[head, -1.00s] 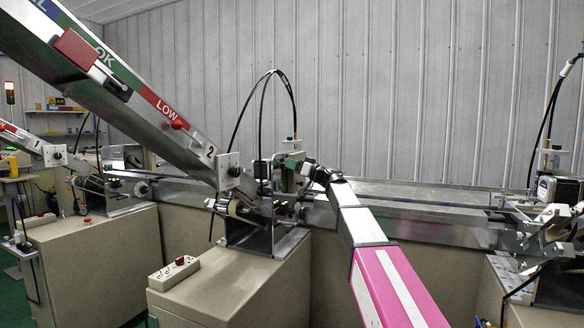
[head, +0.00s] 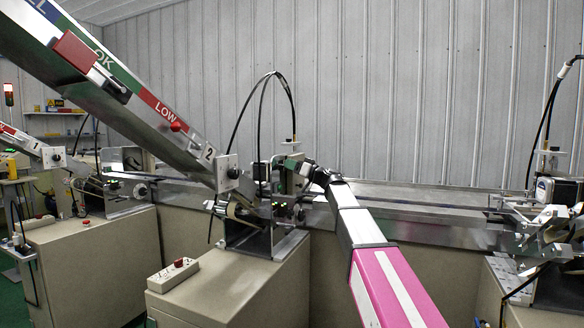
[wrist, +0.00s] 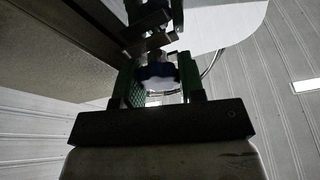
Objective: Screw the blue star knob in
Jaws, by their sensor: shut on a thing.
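The blue star knob (wrist: 158,73) is a dark blue, lobed knob in the wrist view, seen in shadow between the two green fingers of my gripper (wrist: 160,85). The fingers are shut on it, one on each side. A metal bracket and shaft part stand just past the knob; how deep its thread sits cannot be seen. In the head view my gripper (head: 291,170) is at the upright plate of the middle stick wrapper (head: 262,228), and it hides the knob there.
The slanted magazine chute (head: 150,105) rises to the upper left. A looped black cable (head: 262,110) stands above the work spot. A control box with a red button (head: 173,274) sits on the cabinet in front. The conveyor (head: 420,205) runs behind my arm to another machine at right.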

